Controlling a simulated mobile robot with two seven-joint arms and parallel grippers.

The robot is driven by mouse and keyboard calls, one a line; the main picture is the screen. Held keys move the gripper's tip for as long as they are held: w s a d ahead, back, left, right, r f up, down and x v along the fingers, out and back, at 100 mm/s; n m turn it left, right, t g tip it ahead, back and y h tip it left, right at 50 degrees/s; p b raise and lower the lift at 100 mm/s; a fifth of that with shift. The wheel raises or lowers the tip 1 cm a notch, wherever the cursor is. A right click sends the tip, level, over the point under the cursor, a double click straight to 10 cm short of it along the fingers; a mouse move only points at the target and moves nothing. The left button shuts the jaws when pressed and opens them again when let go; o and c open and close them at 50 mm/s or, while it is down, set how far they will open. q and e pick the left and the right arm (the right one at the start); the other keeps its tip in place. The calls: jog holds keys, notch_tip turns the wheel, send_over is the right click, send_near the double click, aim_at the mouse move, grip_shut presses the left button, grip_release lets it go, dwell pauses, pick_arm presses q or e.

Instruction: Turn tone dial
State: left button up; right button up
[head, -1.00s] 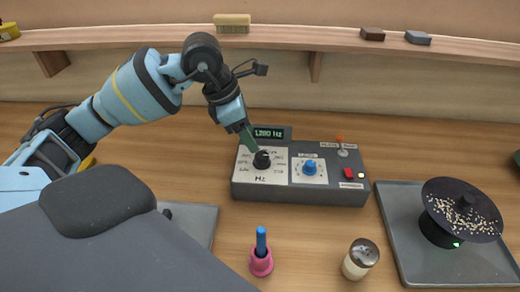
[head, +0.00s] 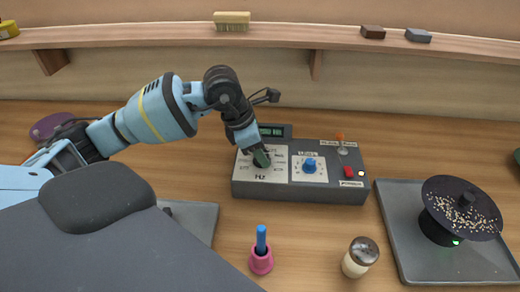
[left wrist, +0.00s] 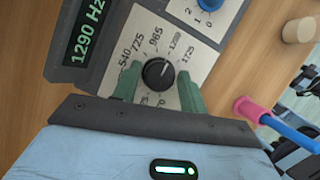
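The tone dial is a black knob (left wrist: 158,73) on a white panel marked with numbers and Hz, on the left of a grey control box (head: 340,192). Its white mark points towards the upper right in the left wrist view. The green display (left wrist: 86,32) reads 1290 Hz there; in the head view my arm partly covers it (head: 270,131). My left gripper (head: 262,159) is down at the dial and hides most of it in the head view. In the left wrist view its green fingers (left wrist: 158,84) stand apart on either side of the knob, with small gaps. My right gripper is not in view.
The box also has a blue knob (head: 310,166), a red switch (head: 348,171) and an orange-tipped lever (head: 340,140). A pink holder with a blue stick (head: 261,262) and a shaker (head: 359,258) stand in front. A black speckled disc (head: 462,208) stands on the right tray (head: 420,262).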

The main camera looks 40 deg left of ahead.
pick_arm(q)
jog(key=c, duration=0.6)
jog(key=shift+c, duration=0.2)
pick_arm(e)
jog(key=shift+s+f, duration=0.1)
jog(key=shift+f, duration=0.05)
pick_arm(q)
jog(key=m+g+h+b, duration=0.1)
jog(key=m, duration=0.2)
jog(key=shift+w, duration=0.1)
jog(key=shift+m+b, duration=0.35)
jog(key=shift+m, duration=0.45)
jog(key=shift+m+g, duration=0.4)
jog(key=shift+m, duration=0.3)
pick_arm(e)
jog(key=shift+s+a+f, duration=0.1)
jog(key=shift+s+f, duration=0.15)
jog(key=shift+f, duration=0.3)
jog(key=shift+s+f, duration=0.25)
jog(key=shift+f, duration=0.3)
